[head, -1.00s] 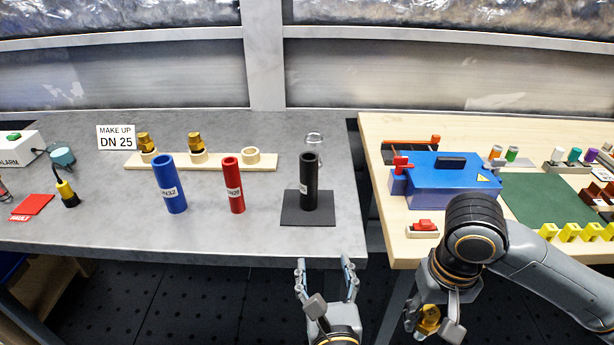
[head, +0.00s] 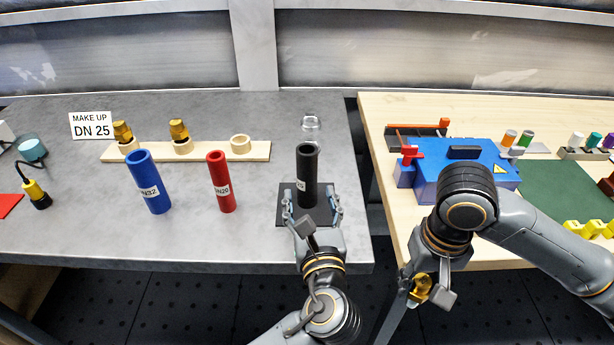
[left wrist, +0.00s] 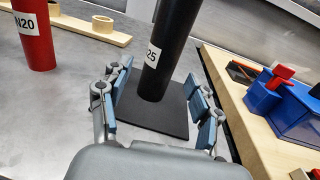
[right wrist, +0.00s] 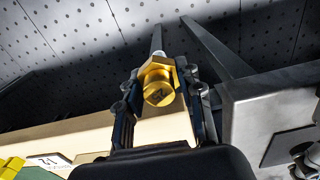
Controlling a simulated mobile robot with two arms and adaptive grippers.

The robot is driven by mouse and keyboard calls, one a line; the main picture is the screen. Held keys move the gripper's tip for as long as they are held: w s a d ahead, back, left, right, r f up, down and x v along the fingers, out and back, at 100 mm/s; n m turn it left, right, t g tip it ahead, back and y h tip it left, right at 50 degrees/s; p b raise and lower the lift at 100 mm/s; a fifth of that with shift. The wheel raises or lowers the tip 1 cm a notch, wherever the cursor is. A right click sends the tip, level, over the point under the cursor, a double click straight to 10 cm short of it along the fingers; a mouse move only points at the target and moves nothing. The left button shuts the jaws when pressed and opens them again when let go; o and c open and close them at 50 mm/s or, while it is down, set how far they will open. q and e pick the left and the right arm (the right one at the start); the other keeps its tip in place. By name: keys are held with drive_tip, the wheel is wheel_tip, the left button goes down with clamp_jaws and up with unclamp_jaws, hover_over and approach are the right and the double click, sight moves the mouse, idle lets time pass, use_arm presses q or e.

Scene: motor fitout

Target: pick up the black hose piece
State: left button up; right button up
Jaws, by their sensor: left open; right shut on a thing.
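The black hose piece (head: 308,177) stands upright on a dark square mat (head: 327,217) at the right end of the grey bench. Its white label reads "25" in the left wrist view (left wrist: 168,55). My left gripper (head: 312,207) is open, with one finger on each side of the hose's lower part. In the left wrist view (left wrist: 160,108) the hose stands between and a little beyond the blue finger pads, which look apart from it. My right gripper (right wrist: 160,90) is shut on a brass fitting (right wrist: 158,85), also seen in the head view (head: 418,289), off the bench's front edge.
A blue hose (head: 150,183) and a red hose (head: 221,183) stand to the left. Behind them is a wooden rack (head: 212,154) with two brass fittings. A glass jar (head: 311,128) stands behind the black hose. The wooden table (head: 380,125) holds a blue device (head: 462,165).

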sight(309, 188)
use_arm(q)
drive_tip(key=w, duration=0.4)
drive_tip(key=shift+w+a+f, duration=0.15)
drive_tip(key=shift+w+a, duration=0.1)
drive_tip(key=shift+a, duration=0.05)
use_arm(e)
drive_tip(key=shift+f, duration=0.15)
use_arm(q)
drive_tip(key=shift+s, duration=0.1)
drive_tip(key=shift+c, duration=0.7)
clamp_jaws()
